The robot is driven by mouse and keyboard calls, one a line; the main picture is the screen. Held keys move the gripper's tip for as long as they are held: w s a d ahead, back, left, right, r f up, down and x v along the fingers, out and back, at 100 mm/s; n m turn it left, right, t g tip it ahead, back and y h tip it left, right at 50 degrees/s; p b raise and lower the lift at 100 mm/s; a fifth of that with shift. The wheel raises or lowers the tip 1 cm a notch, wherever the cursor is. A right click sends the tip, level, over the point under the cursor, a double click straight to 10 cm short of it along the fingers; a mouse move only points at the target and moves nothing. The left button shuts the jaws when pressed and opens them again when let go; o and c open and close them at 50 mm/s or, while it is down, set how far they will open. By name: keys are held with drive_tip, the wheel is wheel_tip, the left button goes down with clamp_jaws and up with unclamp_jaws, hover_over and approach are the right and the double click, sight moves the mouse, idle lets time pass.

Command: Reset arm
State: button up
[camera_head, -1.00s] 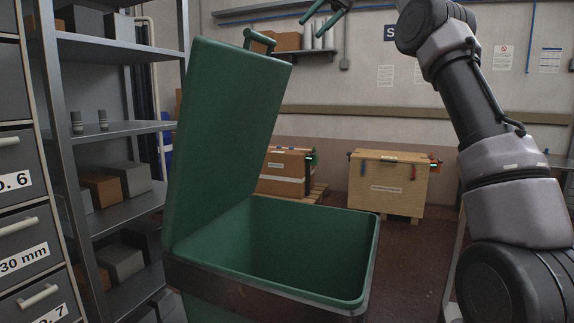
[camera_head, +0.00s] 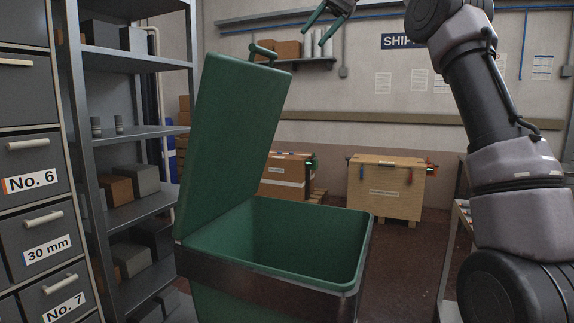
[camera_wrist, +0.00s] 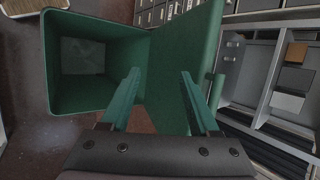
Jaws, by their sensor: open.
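My gripper (camera_head: 327,29) is at the top of the head view, above and behind the open lid of the green bin. In the wrist view my gripper (camera_wrist: 155,90) has its two green fingers spread apart with nothing between them. My arm comes down the right side of the head view. The green bin (camera_head: 215,262) stands in front of me with its lid (camera_head: 235,130) raised. In the wrist view the bin (camera_wrist: 52,70) is at upper left, and its inside looks empty apart from a paler patch at the bottom. The lid (camera_wrist: 185,50) lies behind the fingers.
A drawer cabinet (camera_head: 40,215) and grey shelves (camera_head: 130,133) with boxes stand at the left. Two wooden crates, a left one (camera_head: 287,175) and a right one (camera_head: 387,187), stand near the back wall. A wall shelf (camera_head: 305,62) is behind my gripper. Floor shows right of the bin.

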drive_tip(key=s+d+f+t+h, duration=0.2)
drive_tip(key=s+d+f, duration=0.3)
drive_tip(key=s+f, duration=0.4)
drive_tip(key=s+d+f+m+t+h, duration=0.1)
drive_tip(key=s+d+f+t+h, duration=0.1)
drive_tip(key=s+d+f, duration=0.4)
drive_tip(key=s+d+f+t+h, duration=0.1)
drive_tip(key=s+d+f+t, duration=0.3)
drive_tip(key=s+f, duration=0.8)
drive_tip(key=shift+s+d+f+h, duration=0.4)
drive_tip(key=shift+s+d, duration=0.25)
drive_tip(key=shift+d, duration=0.1)
